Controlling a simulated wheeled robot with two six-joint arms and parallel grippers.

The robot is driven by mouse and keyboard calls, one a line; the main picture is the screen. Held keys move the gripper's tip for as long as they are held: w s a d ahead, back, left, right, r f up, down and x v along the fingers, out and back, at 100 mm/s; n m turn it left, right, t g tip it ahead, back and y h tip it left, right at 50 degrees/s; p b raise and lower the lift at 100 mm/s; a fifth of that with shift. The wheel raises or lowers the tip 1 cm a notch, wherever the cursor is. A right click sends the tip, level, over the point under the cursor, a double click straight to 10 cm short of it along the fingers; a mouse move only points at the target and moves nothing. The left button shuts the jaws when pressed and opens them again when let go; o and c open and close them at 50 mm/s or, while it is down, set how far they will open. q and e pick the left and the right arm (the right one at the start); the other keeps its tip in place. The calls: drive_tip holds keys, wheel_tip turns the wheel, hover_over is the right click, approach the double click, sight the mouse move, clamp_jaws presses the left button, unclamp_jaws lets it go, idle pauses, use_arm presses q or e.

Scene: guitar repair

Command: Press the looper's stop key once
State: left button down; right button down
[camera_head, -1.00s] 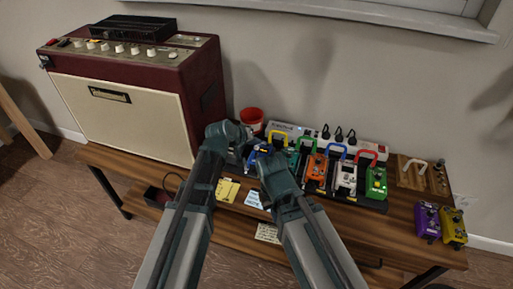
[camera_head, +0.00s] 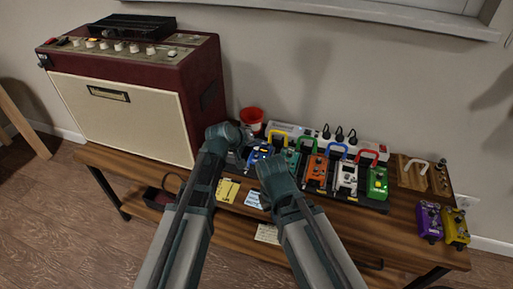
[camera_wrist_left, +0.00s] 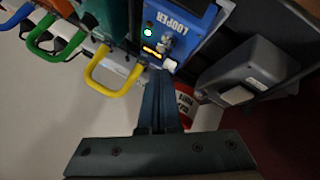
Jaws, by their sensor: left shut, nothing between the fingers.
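The looper is a blue pedal (camera_head: 260,155) at the left end of the pedal row, partly hidden by my arms. In the left wrist view the looper (camera_wrist_left: 185,22) shows its name, a green light, an orange-lit display and small knobs or keys near its edge. My left gripper (camera_wrist_left: 161,76) is shut and empty. Its fingertips are at the looper's edge, close to a small pale key (camera_wrist_left: 169,65); I cannot tell whether they touch it. In the head view the left gripper (camera_head: 240,157) is small and dark beside the looper. My right gripper is hidden behind its arm.
Teal, orange, white and green pedals with coloured handles stand right of the looper. A yellow handle (camera_wrist_left: 112,88) arches close beside my left fingers. A grey pedal (camera_wrist_left: 250,80) is on the other side. A red cup (camera_head: 252,115) and the amplifier (camera_head: 130,95) stand behind and left.

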use_arm(q)
drive_tip(key=shift+f, duration=0.2)
drive_tip(key=shift+r, duration=0.1)
idle(0.4)
drive_tip(key=shift+r+p, duration=0.7)
drive_tip(key=shift+r, duration=0.05)
drive_tip(key=shift+r, duration=0.15)
wheel_tip(320, 180, up, 5)
drive_tip(key=p, duration=0.5)
drive_tip(key=shift+s, duration=0.1)
idle(0.4)
